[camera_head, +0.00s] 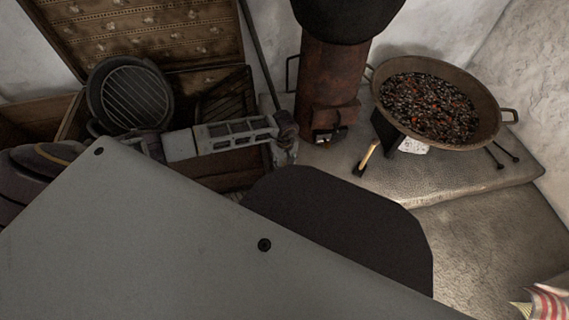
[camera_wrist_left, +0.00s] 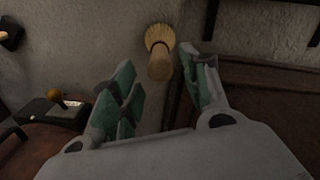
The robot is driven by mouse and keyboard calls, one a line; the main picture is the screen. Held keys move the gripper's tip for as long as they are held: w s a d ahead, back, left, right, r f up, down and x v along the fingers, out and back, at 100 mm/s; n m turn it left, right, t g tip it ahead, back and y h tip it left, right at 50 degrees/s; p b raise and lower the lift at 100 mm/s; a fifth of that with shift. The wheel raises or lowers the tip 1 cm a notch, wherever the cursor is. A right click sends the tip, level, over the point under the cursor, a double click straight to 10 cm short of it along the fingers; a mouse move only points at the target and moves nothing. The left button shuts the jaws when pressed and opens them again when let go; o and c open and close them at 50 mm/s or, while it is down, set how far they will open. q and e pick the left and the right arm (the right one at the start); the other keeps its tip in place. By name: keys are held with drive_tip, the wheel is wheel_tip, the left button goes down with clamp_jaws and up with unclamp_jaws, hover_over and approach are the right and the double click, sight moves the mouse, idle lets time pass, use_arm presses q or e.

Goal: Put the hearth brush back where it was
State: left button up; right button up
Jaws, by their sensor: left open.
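The hearth brush (camera_wrist_left: 159,62) shows in the left wrist view, with a short wooden handle and pale yellow bristles. Its handle end faces my camera and its bristles point away, against a grey stone-like surface. My left gripper (camera_wrist_left: 160,90) is open, its green-padded fingers on either side of the brush handle, with gaps visible to both. In the head view my left gripper (camera_head: 286,152) is just left of the rusty stove's foot; I cannot make out the brush there. My right gripper is not in view.
A rusty stove (camera_head: 328,85) stands right of my left gripper, with a pan of embers (camera_head: 428,105) on the stone hearth (camera_head: 410,182). An open chest (camera_head: 150,50) holding a grill pan (camera_head: 132,95) is at left. A thin dark rod (camera_head: 258,55) leans behind the gripper.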

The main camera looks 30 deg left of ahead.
use_arm(q)
wheel_tip(320, 180, up, 9)
drive_tip(key=p, duration=0.3)
drive_tip(key=shift+f, duration=0.15)
idle(0.8)
